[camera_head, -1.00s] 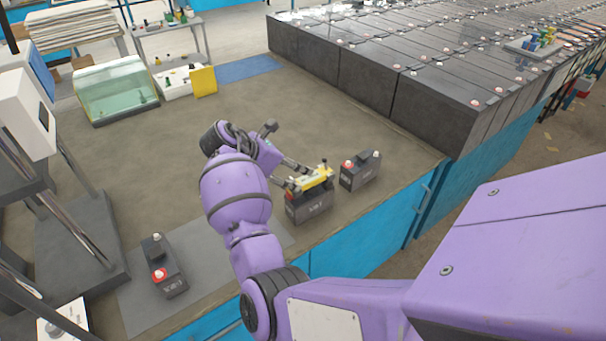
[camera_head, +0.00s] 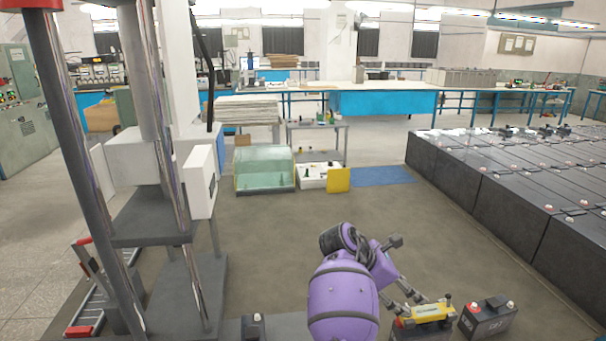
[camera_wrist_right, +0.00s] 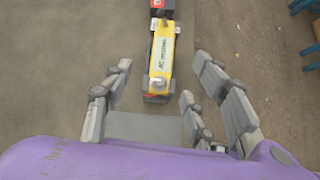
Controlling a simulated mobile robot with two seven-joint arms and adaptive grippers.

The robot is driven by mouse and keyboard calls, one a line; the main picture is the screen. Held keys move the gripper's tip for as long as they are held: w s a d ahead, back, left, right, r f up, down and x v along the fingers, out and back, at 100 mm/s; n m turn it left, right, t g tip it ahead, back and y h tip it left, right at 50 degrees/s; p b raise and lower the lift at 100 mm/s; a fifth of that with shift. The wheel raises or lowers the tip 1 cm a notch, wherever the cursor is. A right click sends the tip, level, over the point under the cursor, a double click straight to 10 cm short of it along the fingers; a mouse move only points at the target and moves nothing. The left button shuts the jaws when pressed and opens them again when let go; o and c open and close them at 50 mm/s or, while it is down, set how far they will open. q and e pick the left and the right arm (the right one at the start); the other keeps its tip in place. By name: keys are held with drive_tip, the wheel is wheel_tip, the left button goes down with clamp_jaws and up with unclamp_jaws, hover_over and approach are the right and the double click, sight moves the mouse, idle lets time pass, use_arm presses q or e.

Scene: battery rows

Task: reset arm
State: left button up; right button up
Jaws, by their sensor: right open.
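My right gripper (camera_head: 413,297) is open, its fingers just beside a yellow device (camera_head: 428,313) lying on top of a dark battery (camera_head: 418,334). In the right wrist view the fingers are spread wide, and the yellow device (camera_wrist_right: 161,55) lies ahead, between and beyond them. Nothing is held in the fingers. A second dark battery (camera_head: 488,319) with a red and a white terminal stands just right of it. Another battery (camera_head: 253,328) shows only its top at the bottom edge. My left gripper is not in view.
A tall press-like machine (camera_head: 188,285) stands at the left. A glass tank (camera_head: 265,168), a white tray (camera_head: 312,177) and a yellow panel (camera_head: 338,180) are at the back of the table (camera_head: 270,240). Large black batteries (camera_head: 500,205) fill the right. The table's middle is clear.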

drive_tip(key=w+a+r+m+t+y, duration=0.1)
drive_tip(key=w+a+r+m+t, duration=0.15)
drive_tip(key=w+m+t, duration=0.45)
wheel_tip(320, 180, down, 4)
drive_tip(key=w+a+m+t+y, duration=0.2)
drive_tip(key=m+t+y, duration=0.1)
drive_tip(key=s+a+f+m+y, duration=0.1)
drive_tip(key=s+f+m, duration=0.1)
drive_tip(key=s+f, duration=0.6)
drive_tip(key=s+a+f+m+g+y, duration=0.1)
drive_tip(key=s+f, duration=0.7)
drive_tip(key=s, duration=1.5)
drive_tip(key=s+a+f+m+g+y, duration=0.1)
drive_tip(key=s+f, duration=0.7)
drive_tip(key=s, duration=0.8)
drive_tip(key=a+m+y, duration=0.1)
drive_tip(key=m+y, duration=0.1)
drive_tip(key=m, duration=0.1)
drive_tip(key=shift+a+f, duration=0.35)
